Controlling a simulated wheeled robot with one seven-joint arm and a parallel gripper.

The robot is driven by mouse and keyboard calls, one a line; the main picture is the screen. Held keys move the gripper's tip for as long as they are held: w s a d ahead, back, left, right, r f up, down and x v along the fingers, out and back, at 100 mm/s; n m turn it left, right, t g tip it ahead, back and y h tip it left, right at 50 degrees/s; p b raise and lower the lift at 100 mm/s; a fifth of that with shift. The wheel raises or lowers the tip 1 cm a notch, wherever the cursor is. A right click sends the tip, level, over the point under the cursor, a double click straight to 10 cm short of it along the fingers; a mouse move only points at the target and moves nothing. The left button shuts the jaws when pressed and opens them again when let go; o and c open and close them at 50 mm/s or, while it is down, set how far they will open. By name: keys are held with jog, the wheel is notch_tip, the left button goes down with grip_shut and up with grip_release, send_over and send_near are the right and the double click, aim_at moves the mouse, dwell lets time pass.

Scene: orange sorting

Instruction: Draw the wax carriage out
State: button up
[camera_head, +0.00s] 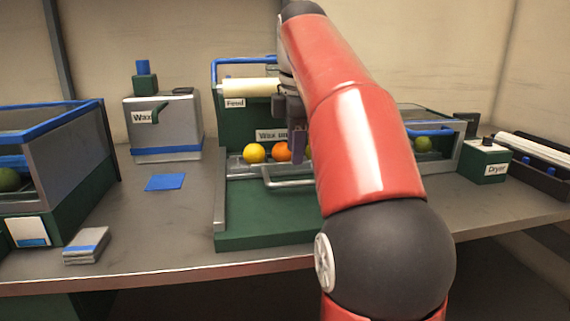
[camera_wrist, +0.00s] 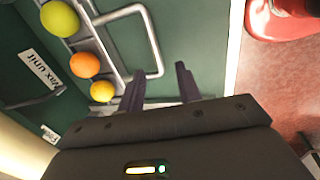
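The wax unit (camera_head: 290,231) is a green station on the bench with a "Wax unit" label. Its carriage carries a row of fruit with a grey loop handle (camera_head: 268,183) at its front; the handle also shows in the wrist view (camera_wrist: 154,40). My gripper (camera_head: 297,158) is over the fruit row, partly hidden by my red arm. In the wrist view my gripper (camera_wrist: 159,70) has its fingers apart, with one end of the handle showing between the fingertips. I cannot tell the height gap. No fruit is between the fingers.
On the carriage are a yellow fruit (camera_head: 254,153), an orange fruit (camera_head: 282,151) and a yellow-green fruit (camera_wrist: 60,18). A Wax box (camera_head: 170,125) and blue pad (camera_head: 165,182) stand left. A Dryer box (camera_head: 485,163) stands right. The bench front edge is near.

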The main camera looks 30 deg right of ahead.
aim_at(295, 183)
jog(key=f, duration=0.2)
jog(key=w+f, duration=0.1)
jog(key=f, duration=0.2)
jog(key=w+d+f, duration=0.1)
jog(key=f, duration=0.1)
jog(key=shift+d+f+b, duration=0.1)
jog(key=shift+f+b, duration=0.05)
jog(key=shift+b, duration=0.25)
grip_shut()
